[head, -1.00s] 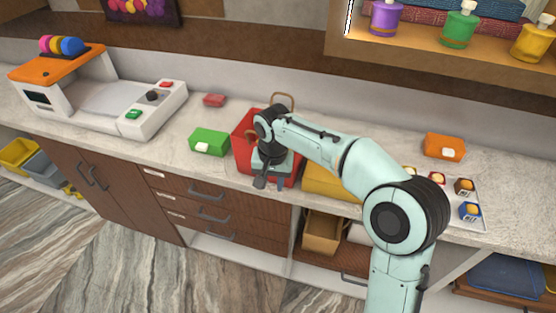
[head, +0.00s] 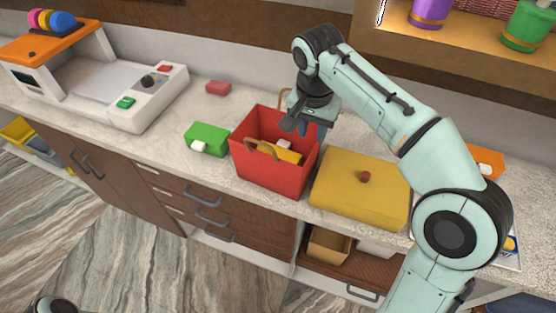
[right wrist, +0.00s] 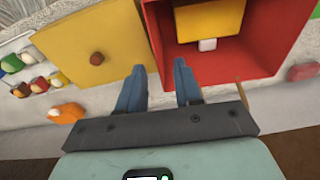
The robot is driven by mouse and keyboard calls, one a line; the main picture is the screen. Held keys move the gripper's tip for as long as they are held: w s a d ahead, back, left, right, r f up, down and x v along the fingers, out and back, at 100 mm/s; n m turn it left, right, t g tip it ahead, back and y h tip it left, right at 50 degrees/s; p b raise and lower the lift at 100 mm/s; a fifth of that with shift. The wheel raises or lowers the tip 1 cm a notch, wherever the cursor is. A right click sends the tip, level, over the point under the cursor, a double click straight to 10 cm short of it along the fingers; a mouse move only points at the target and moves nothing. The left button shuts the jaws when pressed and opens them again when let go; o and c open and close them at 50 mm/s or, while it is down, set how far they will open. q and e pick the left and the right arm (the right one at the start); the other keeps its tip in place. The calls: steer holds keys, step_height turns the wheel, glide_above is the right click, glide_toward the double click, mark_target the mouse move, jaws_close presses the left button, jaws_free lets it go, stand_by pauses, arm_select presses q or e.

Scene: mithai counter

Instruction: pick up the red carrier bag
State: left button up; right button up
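The red carrier bag (head: 268,175) stands upright and open-topped on the counter, with a yellow box (head: 287,156) inside. One brown handle (head: 262,149) lies by its front rim; the other (head: 285,99) stands at the back, partly hidden by my gripper. My right gripper (head: 308,128) is over the bag's back right rim. In the right wrist view its two blue fingers (right wrist: 158,84) are apart with nothing between them. The bag (right wrist: 225,68) is beyond the fingers, with a thin brown handle (right wrist: 241,94) to their right. My left gripper is not in view.
A yellow lidded box (head: 345,191) stands close to the bag's right. A green box (head: 208,137) is just left of it, and a small red box (head: 218,87) lies behind. A white-and-orange machine (head: 110,85) is at far left. A shelf (head: 460,45) hangs at upper right.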

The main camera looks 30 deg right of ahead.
mark_target(313, 158)
steer(key=f, duration=0.3)
steer(key=d+f+b, duration=0.1)
steer(key=f, duration=0.5)
steer(key=shift+w+d+f+b, duration=0.1)
steer(key=shift+w+d+b, duration=0.1)
steer(key=shift+d+b, duration=0.15)
steer(key=shift+c, duration=0.3)
jaws_close()
stand_by(0.7)
